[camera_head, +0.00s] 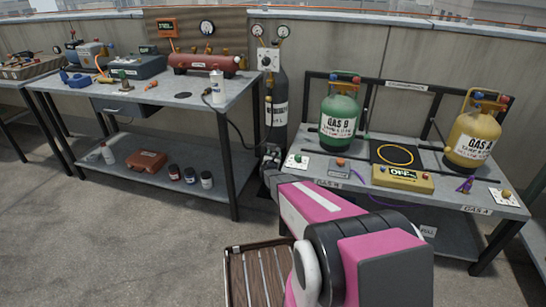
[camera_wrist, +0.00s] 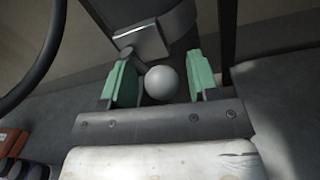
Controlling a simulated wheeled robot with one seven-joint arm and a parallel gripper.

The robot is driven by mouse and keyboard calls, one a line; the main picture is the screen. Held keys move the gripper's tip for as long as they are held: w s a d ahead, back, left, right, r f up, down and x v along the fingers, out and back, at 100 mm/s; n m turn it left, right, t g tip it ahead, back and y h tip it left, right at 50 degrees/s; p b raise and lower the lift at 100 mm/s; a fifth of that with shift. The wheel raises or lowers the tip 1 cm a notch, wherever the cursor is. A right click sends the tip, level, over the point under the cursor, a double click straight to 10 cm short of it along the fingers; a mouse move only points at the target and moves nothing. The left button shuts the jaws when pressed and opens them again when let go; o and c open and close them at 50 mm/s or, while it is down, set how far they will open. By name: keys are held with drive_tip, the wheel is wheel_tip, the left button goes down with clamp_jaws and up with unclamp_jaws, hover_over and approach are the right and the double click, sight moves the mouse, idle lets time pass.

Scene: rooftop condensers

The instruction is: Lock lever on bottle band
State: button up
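The dark gas bottle (camera_head: 281,98) stands upright between the two benches, with a white label on its front. In the wrist view, my gripper (camera_wrist: 162,76) is open, with one green finger on each side of a grey ball knob (camera_wrist: 161,83). The knob appears to be the lever's end; gaps show between it and both fingers. A metal plate (camera_wrist: 142,42), perhaps part of the bottle band, lies just beyond the knob on a dark surface. In the head view, my gripper (camera_head: 270,160) is small and dark at the bottle's lower part. The lever's arm and most of the band are hidden.
The left bench (camera_head: 190,104) carries tools and a red tank (camera_head: 206,63). The right bench (camera_head: 355,168) holds a green bottle (camera_head: 339,118) and a yellow bottle (camera_head: 472,138). A black hose (camera_head: 237,128) hangs beside the dark bottle.

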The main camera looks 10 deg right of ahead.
drive_tip(key=shift+a, duration=0.15)
drive_tip(key=v, duration=1)
drive_tip(key=shift+s, duration=0.35)
